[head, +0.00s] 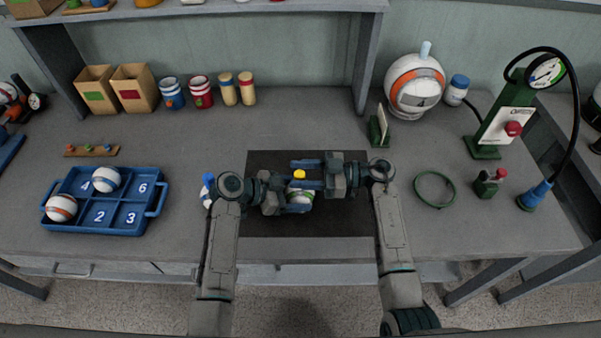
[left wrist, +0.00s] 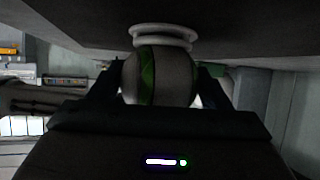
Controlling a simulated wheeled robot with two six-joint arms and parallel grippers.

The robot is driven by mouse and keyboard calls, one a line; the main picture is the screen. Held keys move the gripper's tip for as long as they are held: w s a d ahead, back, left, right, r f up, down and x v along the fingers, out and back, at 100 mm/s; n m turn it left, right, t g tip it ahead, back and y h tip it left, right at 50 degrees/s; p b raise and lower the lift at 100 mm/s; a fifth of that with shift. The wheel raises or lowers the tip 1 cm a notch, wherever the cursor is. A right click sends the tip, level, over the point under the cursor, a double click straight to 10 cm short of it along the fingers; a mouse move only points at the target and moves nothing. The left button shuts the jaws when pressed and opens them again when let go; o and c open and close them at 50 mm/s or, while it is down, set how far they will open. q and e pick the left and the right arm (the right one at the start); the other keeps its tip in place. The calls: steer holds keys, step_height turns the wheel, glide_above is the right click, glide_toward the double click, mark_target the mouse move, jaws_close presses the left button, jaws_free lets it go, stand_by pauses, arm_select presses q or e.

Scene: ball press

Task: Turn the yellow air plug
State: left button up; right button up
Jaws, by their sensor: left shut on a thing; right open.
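A white and green ball (head: 301,198) is on the dark mat in front of me. In the left wrist view the ball (left wrist: 162,77) touches a white ring-shaped base (left wrist: 162,36). My left gripper (head: 299,197) is shut on the ball from the left, one finger on each side. The yellow air plug (head: 299,174) shows at the ball's top end. My right gripper (head: 306,174) comes from the right, open, with its blue fingers on either side of the plug. I cannot tell whether they touch it. The arms hide much of the ball.
A blue numbered tray (head: 87,225) with two balls stands left. A green ring (head: 435,189), a small green and red device (head: 488,183) and a gauge stand (head: 505,120) with a hose are right. The dark mat (head: 340,222) is bare at the front.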

steer(key=shift+a, duration=0.2)
steer(key=shift+c, duration=0.3)
steer(key=c, duration=0.9)
steer(key=shift+m+t, duration=0.3)
steer(key=shift+t, duration=0.1)
steer(key=m+t+h, duration=0.1)
steer(key=m+t, duration=0.2)
steer(key=t, duration=0.2)
steer(key=shift+s, duration=0.1)
steer(key=shift+m+t+h, duration=0.8)
steer(key=shift+m+t, duration=0.4)
steer(key=shift+t, duration=0.3)
steer(key=shift+r, duration=0.1)
